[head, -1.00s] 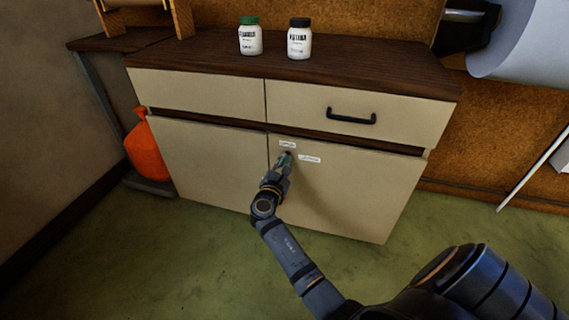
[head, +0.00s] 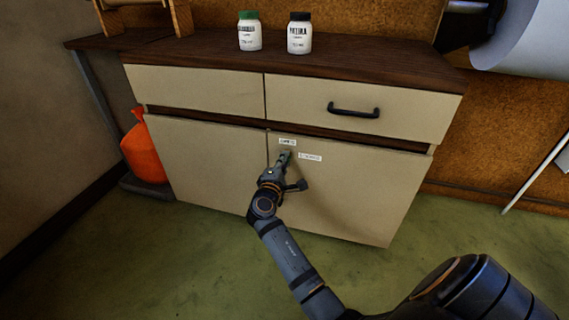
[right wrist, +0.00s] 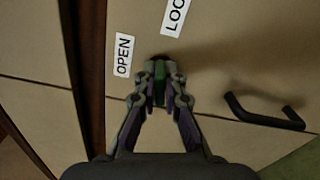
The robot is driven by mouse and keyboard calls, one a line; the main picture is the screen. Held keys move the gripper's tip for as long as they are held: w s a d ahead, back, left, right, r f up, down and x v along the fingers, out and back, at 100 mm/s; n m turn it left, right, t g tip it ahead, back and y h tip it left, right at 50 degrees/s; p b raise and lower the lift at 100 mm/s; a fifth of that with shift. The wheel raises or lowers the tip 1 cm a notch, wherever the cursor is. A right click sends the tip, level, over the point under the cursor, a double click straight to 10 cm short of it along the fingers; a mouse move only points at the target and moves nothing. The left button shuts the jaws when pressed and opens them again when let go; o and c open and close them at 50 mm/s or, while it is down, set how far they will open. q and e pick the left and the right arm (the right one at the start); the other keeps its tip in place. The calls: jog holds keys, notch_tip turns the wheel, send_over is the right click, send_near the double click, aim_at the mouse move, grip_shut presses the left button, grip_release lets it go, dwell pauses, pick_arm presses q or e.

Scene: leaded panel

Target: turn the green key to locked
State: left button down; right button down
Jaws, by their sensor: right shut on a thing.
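The green key (right wrist: 159,70) is in the lock of the right cabinet door (head: 345,195), seen in the right wrist view. My right gripper (right wrist: 160,92) is shut on it, with a finger on each side. In the head view my right gripper (head: 285,160) reaches up to the lock and hides the key. A white OPEN label (right wrist: 123,55) lies left of the key in the right wrist view. A second label starting LOC (right wrist: 174,15) is above it, partly cut off. I cannot tell exactly which label the key points to. My left gripper is not in view.
A black bar handle (right wrist: 265,112) is on the door near the gripper; another is on the right drawer (head: 353,110). A green-capped bottle (head: 249,32) and a black-capped bottle (head: 299,34) stand on the cabinet top. An orange bag (head: 143,150) sits left; floor in front is clear.

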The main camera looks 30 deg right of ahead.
jog(key=shift+m, duration=0.6)
jog(key=c, duration=1.4)
grip_release()
jog(key=shift+c, duration=0.2)
